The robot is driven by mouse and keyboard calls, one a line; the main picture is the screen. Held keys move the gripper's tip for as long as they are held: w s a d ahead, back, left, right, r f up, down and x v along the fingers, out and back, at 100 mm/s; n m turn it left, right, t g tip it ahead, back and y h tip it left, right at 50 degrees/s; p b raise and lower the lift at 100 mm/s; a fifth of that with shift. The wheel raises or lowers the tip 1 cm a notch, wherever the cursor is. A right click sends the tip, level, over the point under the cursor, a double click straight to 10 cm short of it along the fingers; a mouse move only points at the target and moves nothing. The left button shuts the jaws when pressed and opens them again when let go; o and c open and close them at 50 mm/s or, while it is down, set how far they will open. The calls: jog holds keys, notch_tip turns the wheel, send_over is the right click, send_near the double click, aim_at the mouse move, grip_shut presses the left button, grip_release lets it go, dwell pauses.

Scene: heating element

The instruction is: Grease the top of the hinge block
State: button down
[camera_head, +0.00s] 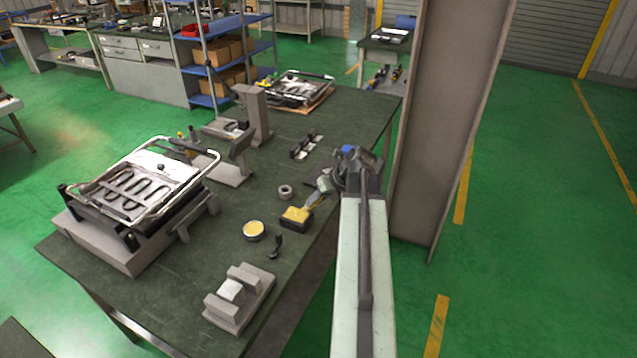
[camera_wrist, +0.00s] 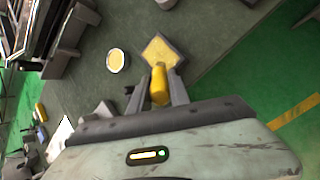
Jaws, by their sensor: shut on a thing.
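My gripper (camera_wrist: 160,92) is shut on the yellow handle of a brush-like tool (camera_wrist: 158,82). A grey stepped block with a pale middle patch (camera_head: 238,295), seemingly the hinge block, sits at the table's near end. My gripper's fingers are partly hidden in the head view.
A large fixture with a heating element (camera_head: 130,195) fills the table's left side. A small black hook-like piece (camera_head: 276,246) stands between tin and block. A grey ring (camera_head: 285,191) and a grey post (camera_head: 254,115) are farther back. A wide upright column (camera_head: 440,110) stands right of the table.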

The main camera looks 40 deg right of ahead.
jog(key=shift+r+p, duration=2.05)
jog(key=shift+r, duration=0.4)
jog(key=shift+a+f, duration=0.1)
